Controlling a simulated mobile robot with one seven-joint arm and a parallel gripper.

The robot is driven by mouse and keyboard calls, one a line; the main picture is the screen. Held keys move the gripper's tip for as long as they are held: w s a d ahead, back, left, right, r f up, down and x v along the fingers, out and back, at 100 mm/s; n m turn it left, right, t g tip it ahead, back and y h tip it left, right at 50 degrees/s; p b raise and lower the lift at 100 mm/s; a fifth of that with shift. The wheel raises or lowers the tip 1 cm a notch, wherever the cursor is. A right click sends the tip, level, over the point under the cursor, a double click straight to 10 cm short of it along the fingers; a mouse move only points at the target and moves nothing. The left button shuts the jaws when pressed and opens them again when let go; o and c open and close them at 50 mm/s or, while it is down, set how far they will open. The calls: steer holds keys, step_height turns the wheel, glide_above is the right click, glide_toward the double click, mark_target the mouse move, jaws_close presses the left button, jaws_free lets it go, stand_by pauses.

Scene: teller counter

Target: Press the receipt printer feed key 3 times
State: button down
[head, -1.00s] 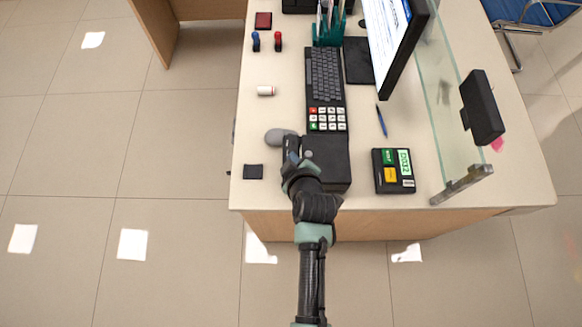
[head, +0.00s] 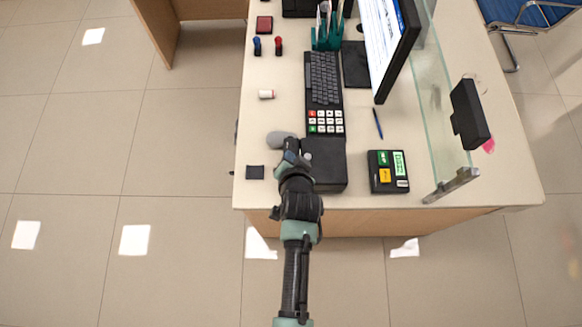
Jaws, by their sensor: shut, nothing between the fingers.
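The black box (head: 328,172) at the near end of the counter looks like the receipt printer. A small round grey spot on its top (head: 308,156) may be the feed key, but I cannot tell for sure. My gripper (head: 290,147) is at the box's left edge, seen from above and behind. It is shut and empty. My wrist hides part of the box's left side, and I cannot tell whether the fingertips touch it.
A grey mouse (head: 279,139) lies just beyond my gripper. A keypad (head: 325,122) and keyboard (head: 322,78) stand behind the box. A black device with green and yellow panels (head: 388,172) is to its right. A glass screen (head: 442,100) stands farther right.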

steer(key=shift+r+m, duration=0.15)
steer(key=shift+m, duration=0.35)
step_height(320, 180, down, 9)
steer(key=b, duration=0.8)
stand_by(1.8)
steer(key=shift+f, duration=0.35)
steer(key=shift+f+b, duration=0.5)
steer(key=shift+b, duration=0.15)
stand_by(0.4)
steer(key=shift+r, duration=0.1)
steer(key=shift+r+p, duration=0.8)
steer(key=shift+p, duration=0.1)
